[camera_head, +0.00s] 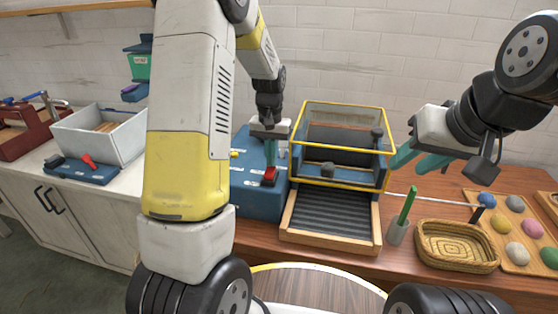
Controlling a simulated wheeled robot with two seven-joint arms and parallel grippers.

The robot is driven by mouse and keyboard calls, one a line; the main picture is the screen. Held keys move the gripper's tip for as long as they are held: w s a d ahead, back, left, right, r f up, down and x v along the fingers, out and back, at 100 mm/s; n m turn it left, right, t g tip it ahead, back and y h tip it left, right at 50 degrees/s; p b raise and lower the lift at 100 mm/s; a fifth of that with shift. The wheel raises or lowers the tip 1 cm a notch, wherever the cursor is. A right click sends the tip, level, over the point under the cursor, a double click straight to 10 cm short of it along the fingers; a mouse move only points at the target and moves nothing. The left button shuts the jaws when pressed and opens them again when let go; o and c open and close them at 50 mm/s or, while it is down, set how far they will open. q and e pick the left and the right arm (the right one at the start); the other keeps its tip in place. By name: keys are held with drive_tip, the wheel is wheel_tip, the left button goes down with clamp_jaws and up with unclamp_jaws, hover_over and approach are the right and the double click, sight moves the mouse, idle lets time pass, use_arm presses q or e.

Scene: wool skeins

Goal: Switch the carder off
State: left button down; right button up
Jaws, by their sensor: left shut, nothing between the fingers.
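The carder has a blue body (258,205), a clear guard with a yellow frame (345,106) over a dark drum, and a ribbed feed bed (332,213) in a wooden frame. A red switch (270,175) sits on top of the blue body, left of the guard. My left gripper (271,155) points down with its teal fingers shut and empty, right above the red switch. I cannot tell whether it touches the switch. My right gripper (418,160) is open and empty, to the right of the guard.
A green stick stands in a small cup (397,233) beside a woven basket (457,246). A wooden board (520,263) with several coloured wool balls lies at the right. A white bin (97,136) and a blue tool with a red lever (82,170) stand on the left counter.

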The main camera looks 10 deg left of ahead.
use_arm(q)
drive_tip(key=shift+f, duration=0.55)
drive_tip(key=shift+r, duration=3.55)
drive_tip(key=s+r+t+h, duration=0.1)
drive_tip(key=s+r+t, duration=0.2)
drive_tip(key=s+r, duration=0.7)
drive_tip(key=s+d+r+t, duration=0.1)
drive_tip(key=s, duration=0.6)
drive_tip(key=s+d+r+t+h, duration=0.1)
drive_tip(key=s+r+t, duration=0.1)
drive_tip(key=s, duration=0.5)
drive_tip(key=shift+s+r, duration=0.15)
drive_tip(key=shift+r, duration=0.1)
drive_tip(key=shift+d, duration=0.1)
